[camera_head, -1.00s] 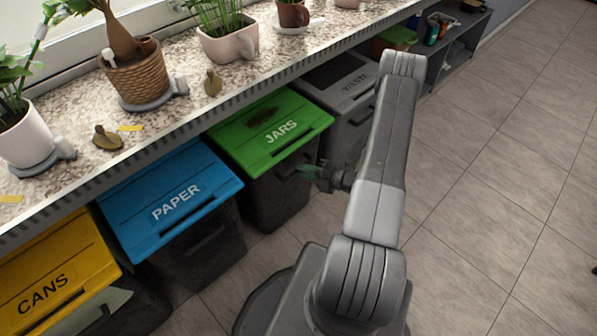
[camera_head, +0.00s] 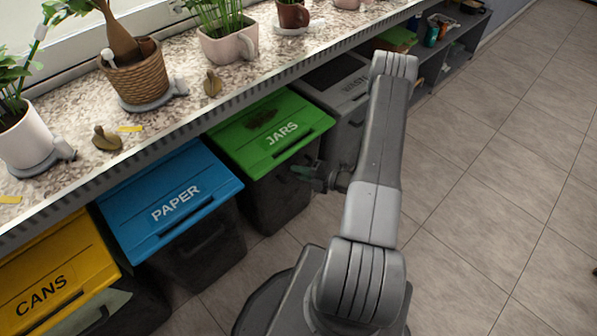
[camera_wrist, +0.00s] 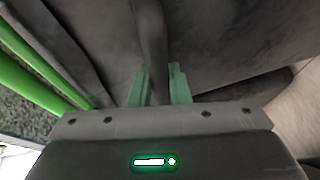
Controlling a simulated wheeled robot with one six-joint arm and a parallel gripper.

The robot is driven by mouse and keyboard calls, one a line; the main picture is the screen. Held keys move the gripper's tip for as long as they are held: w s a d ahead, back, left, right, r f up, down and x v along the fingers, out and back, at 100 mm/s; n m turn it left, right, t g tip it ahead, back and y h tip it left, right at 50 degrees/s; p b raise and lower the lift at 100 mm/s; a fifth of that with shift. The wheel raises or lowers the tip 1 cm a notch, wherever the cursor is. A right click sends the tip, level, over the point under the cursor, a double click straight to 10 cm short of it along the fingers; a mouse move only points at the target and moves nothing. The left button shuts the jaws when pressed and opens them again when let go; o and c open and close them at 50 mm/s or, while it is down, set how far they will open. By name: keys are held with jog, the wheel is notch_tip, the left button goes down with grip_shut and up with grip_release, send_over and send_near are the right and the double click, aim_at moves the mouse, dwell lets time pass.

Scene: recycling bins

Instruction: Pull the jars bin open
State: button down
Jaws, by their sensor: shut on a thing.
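The jars bin has a green lid (camera_head: 268,130) marked JARS and a dark body (camera_head: 272,200). It stands under the counter between the paper bin and the waste bin. My gripper (camera_head: 303,172) is at the front of the jars bin, below the lid's front edge. In the wrist view, the two green fingers (camera_wrist: 160,87) of my gripper are on either side of a dark bar, the bin's handle (camera_wrist: 152,45), and are shut on it. The lid's green edge (camera_wrist: 45,75) shows at the left there.
The blue paper bin (camera_head: 170,197) and yellow cans bin (camera_head: 50,282) stand to the left. The grey waste bin (camera_head: 335,85) is behind my arm. Potted plants stand on the counter (camera_head: 185,108) above. The tiled floor (camera_head: 500,200) at the right is clear.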

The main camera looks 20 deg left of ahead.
jog(key=s+d, duration=0.4)
jog(key=d, duration=0.5)
jog(key=s+d+b, duration=0.1)
jog(key=s+d, duration=0.3)
jog(key=d, duration=0.6)
jog(key=shift+d+b, duration=0.2)
jog(key=shift+b, duration=0.1)
jog(key=c, duration=1.6)
grip_release()
jog(key=shift+c, duration=0.2)
jog(key=shift+d, duration=0.1)
jog(key=d+r+p, duration=0.1)
jog(key=d+r, duration=0.1)
jog(key=d, duration=1.1)
jog(key=shift+d+r+p, duration=0.2)
jog(key=shift+r+p, duration=0.05)
jog(key=shift+p, duration=0.05)
jog(key=shift+a, duration=0.1)
jog(key=a+f+b, duration=0.1)
jog(key=a+f, duration=0.1)
jog(key=a, duration=1.1)
jog(key=shift+a+f+b, duration=0.25)
jog(key=shift+a+b, duration=0.05)
jog(key=shift+a, duration=0.05)
